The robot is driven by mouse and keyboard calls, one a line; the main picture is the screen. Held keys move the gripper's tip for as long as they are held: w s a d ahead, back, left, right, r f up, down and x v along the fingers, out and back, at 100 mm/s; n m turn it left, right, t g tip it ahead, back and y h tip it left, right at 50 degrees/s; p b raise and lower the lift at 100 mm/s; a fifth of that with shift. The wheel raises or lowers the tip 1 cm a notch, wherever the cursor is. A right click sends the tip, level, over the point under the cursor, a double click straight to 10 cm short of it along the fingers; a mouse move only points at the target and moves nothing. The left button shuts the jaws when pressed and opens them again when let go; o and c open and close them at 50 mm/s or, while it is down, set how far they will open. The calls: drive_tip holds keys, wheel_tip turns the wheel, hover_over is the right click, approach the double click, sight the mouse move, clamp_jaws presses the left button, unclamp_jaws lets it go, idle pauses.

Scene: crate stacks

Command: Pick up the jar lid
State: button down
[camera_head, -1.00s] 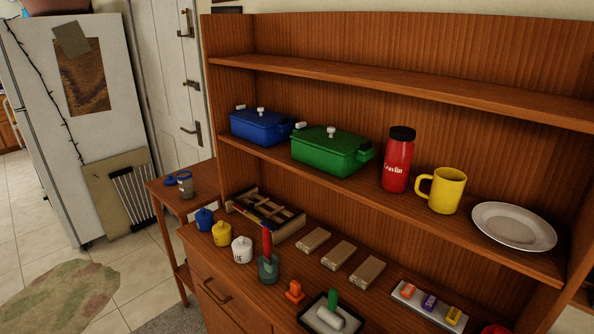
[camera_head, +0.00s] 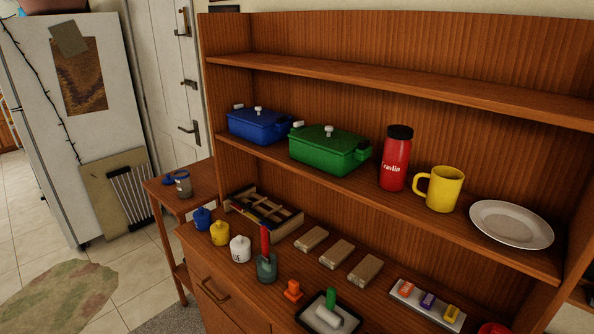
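No loose lid can be told for sure. A small jar (camera_head: 184,187) stands on the side table at left, with a blue item (camera_head: 169,179) beside it that may be a lid; it is too small to tell. A red jar (camera_head: 394,165) on the middle shelf wears a black lid (camera_head: 400,132). Small blue (camera_head: 203,219), yellow (camera_head: 220,233) and white (camera_head: 240,250) lidded pots stand in a row on the cabinet top. My gripper is not in view.
The shelf also holds blue (camera_head: 257,126) and green (camera_head: 326,155) lidded pots, a yellow mug (camera_head: 443,190) and a plate (camera_head: 512,224). A divided wooden box (camera_head: 284,229), wooden blocks (camera_head: 337,253) and a grey holder (camera_head: 266,269) crowd the cabinet top. The side table (camera_head: 201,183) has free room.

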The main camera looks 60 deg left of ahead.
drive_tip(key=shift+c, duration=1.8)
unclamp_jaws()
